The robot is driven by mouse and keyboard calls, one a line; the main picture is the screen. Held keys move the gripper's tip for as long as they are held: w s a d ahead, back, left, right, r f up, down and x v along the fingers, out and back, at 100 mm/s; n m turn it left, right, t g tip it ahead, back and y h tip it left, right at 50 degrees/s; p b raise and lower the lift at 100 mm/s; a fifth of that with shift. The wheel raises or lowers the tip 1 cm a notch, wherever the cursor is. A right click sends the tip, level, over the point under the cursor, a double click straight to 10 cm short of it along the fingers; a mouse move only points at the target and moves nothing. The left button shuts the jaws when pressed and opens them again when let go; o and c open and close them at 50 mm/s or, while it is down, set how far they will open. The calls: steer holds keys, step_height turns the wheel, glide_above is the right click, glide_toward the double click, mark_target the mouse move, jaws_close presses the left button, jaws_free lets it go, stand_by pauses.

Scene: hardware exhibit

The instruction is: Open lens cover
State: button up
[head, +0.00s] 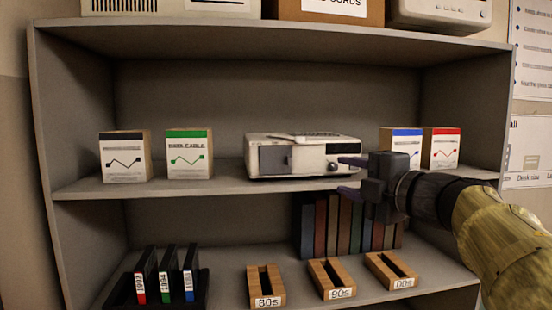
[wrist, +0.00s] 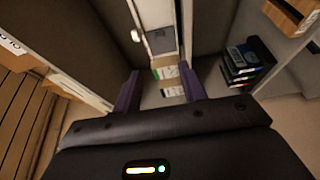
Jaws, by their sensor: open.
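A white projector-like device (head: 312,150) sits on the middle shelf. A grey square panel (head: 274,158), which looks like the lens cover, is on the left of its front face and appears closed over whatever is behind it. A dark round knob (head: 332,167) is on the right of that face. My gripper (head: 349,176) is open and empty, in front of the device's right end, with its fingers pointing left. In the wrist view, the device (wrist: 153,14) and its grey panel (wrist: 160,41) lie beyond the open fingers of my gripper (wrist: 160,87). I see no contact.
Boxes with green (head: 189,155) and black (head: 124,158) tops stand left of the device. Boxes with blue (head: 402,140) and red (head: 441,148) tops stand right, behind my gripper. Books, black cases and wooden holders (head: 331,279) fill the lower shelf (head: 225,268).

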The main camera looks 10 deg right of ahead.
steer(key=p, duration=0.6)
glide_toward(291, 162)
steer(key=x, duration=0.8)
steer(key=shift+w+a, duration=0.15)
steer(key=shift+w, duration=0.1)
steer(key=shift+s, duration=0.1)
jaws_close()
